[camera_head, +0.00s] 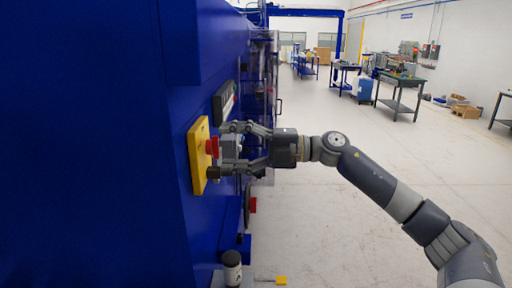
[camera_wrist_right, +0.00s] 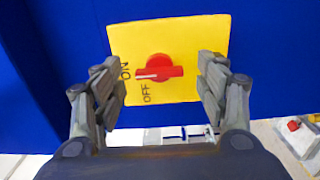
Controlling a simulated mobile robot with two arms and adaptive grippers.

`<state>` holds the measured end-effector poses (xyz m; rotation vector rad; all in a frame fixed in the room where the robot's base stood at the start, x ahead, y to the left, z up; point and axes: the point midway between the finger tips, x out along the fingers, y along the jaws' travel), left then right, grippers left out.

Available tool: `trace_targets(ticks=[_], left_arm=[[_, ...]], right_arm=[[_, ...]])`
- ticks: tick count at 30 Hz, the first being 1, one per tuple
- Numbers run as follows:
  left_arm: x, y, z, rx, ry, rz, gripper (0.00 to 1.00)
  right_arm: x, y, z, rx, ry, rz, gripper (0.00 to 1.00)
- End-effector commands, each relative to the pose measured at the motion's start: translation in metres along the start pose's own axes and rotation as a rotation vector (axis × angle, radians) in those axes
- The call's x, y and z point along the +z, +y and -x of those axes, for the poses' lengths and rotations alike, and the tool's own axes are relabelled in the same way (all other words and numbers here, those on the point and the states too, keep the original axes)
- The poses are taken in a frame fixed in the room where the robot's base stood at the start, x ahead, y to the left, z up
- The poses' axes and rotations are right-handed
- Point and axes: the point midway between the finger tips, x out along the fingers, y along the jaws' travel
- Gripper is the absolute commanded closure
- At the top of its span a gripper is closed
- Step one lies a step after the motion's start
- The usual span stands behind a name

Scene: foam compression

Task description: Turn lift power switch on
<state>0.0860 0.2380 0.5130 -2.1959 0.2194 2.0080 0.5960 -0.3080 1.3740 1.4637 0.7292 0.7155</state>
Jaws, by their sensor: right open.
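The lift power switch is a red rotary knob (camera_wrist_right: 159,69) on a yellow plate (camera_wrist_right: 185,38) marked ON and OFF, fixed to the blue machine wall. In the wrist view the knob's handle lies nearly level, its pale mark towards the lettering on the left, near OFF. The head view shows the yellow plate (camera_head: 197,158) edge-on and the red knob (camera_head: 212,147). My right gripper (camera_head: 219,150) is open, its fingertips close to the plate. In the wrist view its fingers (camera_wrist_right: 160,82) stand left and right of the knob, apart from it. My left gripper is not in view.
The blue machine (camera_head: 110,150) fills the left side. A dark panel (camera_head: 223,101) sits on it just beyond the plate. A dark cylinder (camera_head: 232,268) stands low near the machine. The floor to the right is open, with work tables (camera_head: 400,82) far back.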

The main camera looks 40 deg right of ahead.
Motion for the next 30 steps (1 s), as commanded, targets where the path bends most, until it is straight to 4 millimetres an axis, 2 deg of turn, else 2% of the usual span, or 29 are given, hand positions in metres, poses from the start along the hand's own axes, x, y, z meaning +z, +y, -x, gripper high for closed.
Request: trace_targets(ticks=[6,15,24,30], left_arm=[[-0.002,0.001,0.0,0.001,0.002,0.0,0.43],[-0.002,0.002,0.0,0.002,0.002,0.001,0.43],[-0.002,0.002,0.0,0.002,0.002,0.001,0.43],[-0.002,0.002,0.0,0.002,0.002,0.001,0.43]], right_arm=[[0.001,-0.002,0.035,-0.005,-0.003,-0.002,0.33],[0.001,-0.002,0.071,-0.005,-0.004,-0.003,0.33],[0.001,-0.001,0.097,-0.002,-0.002,-0.001,0.33],[0.0,0.0,0.105,-0.001,-0.001,-0.001,0.33]])
